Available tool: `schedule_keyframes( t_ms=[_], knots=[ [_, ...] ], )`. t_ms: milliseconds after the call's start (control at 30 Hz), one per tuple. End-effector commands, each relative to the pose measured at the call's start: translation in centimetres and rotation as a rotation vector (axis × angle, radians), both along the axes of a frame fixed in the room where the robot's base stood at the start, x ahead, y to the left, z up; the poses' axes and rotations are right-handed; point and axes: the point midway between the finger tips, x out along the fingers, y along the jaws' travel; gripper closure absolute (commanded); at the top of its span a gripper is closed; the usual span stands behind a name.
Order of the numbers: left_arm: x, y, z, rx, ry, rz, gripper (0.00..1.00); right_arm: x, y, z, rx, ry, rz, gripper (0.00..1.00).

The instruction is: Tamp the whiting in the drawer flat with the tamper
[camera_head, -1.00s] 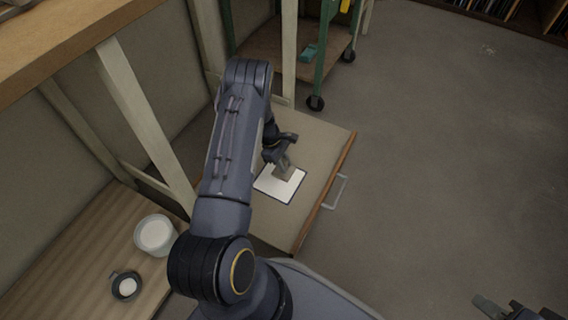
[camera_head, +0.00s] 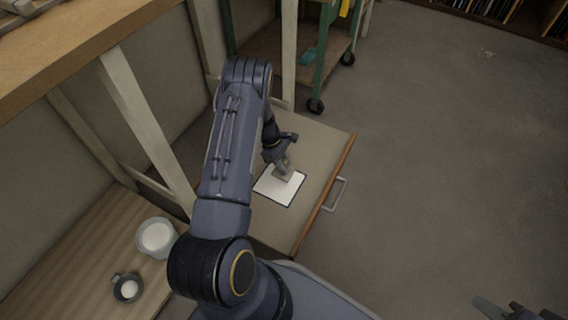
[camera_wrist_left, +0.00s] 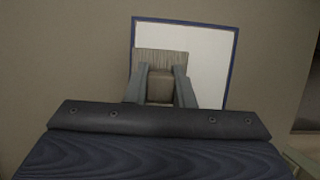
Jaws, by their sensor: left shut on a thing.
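The open drawer (camera_head: 322,151) has a tan floor and a wooden front with a metal handle. A white patch of whiting with a dark blue border (camera_head: 277,194) lies on the drawer floor; it also shows in the left wrist view (camera_wrist_left: 208,72). My left gripper (camera_head: 281,163) is shut on the tamper (camera_wrist_left: 161,61), a brownish-grey block. The tamper is over the upper part of the white patch; I cannot tell if it touches. My arm hides the left part of the drawer. My right gripper (camera_head: 514,309) is only partly in view at the bottom right corner.
A bucket of white powder (camera_head: 156,238) and a small dark cup of white (camera_head: 128,287) stand on a wooden surface at the lower left. A green wheeled cart (camera_head: 324,60) stands behind the drawer. The floor right of the drawer is clear.

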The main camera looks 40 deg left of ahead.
Motion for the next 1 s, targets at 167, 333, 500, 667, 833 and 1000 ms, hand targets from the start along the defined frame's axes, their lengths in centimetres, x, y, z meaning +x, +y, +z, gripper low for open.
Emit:
schedule_keyframes(
  t_ms=[167,333,500,667,833,1000],
  knots=[
    [0.0,0.0,0.4,0.000,-0.001,0.000,0.96,0.0,0.0,0.3,0.000,0.000,0.000,0.70],
    [0.0,0.0,1.9,0.000,-0.001,-0.001,0.96,0.0,0.0,1.3,0.000,0.000,0.000,0.70],
    [0.1,0.0,3.6,0.000,-0.002,0.000,0.96,0.0,0.0,2.5,0.000,0.000,0.000,0.70],
    [0.0,0.0,4.1,0.000,-0.001,-0.001,0.96,0.0,0.0,2.8,0.000,0.000,0.000,0.70],
    [0.0,0.0,4.0,0.000,-0.001,0.000,0.96,0.0,0.0,2.7,0.000,0.000,0.000,0.70],
    [0.4,-0.8,4.8,0.000,-0.003,-0.052,0.96,0.0,0.0,2.7,0.000,0.000,0.000,0.70]
  ],
)
